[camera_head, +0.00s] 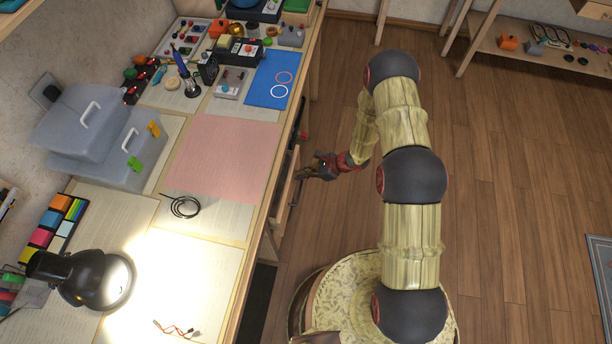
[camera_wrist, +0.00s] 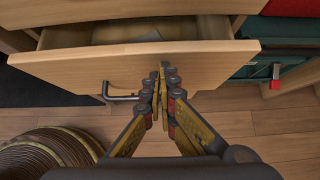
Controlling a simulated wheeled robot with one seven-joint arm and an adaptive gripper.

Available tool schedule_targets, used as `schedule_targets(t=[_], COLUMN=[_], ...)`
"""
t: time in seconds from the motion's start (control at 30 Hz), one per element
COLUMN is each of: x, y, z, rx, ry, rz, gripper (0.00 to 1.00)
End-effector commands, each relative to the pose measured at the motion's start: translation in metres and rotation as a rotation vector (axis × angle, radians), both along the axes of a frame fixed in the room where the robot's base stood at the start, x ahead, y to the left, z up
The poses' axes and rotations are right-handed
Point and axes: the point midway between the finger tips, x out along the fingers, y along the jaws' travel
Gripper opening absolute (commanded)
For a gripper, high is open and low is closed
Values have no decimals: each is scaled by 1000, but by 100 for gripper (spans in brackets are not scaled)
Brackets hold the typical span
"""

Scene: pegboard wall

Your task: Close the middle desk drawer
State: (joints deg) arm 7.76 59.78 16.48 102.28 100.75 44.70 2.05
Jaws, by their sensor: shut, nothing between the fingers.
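In the wrist view the wooden desk drawer (camera_wrist: 70,67) is pulled partly out, and a strip of its inside shows behind the front panel. Its dark bar handle (camera_wrist: 122,97) is on the front, left of my gripper. My gripper (camera_wrist: 162,72) is shut and empty, with its fingertips at the drawer front, right of the handle; I cannot tell whether they touch it. In the head view my gripper (camera_head: 303,173) is beside the desk's right edge, at the drawer front (camera_head: 285,195), which sticks out from under the desktop.
The desk top (camera_head: 225,215) holds a pink mat (camera_head: 222,158), a lit lamp (camera_head: 88,280) and a grey box (camera_head: 110,155). A teal case with a red latch (camera_wrist: 275,72) is right of the drawer. Wooden floor (camera_head: 510,190) is free to the right.

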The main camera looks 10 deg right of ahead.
Motion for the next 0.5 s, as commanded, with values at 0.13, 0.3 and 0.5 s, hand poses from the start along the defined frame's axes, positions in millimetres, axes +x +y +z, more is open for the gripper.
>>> schedule_targets(t=[0.13, 0.3, 0.5], x=[0, 4, 15], y=[0, 11, 42], z=[0, 0, -1], rx=[0, -1, 0], ry=[0, -2, -2], rz=[0, 4, 5], gripper=[0, 0, 0])
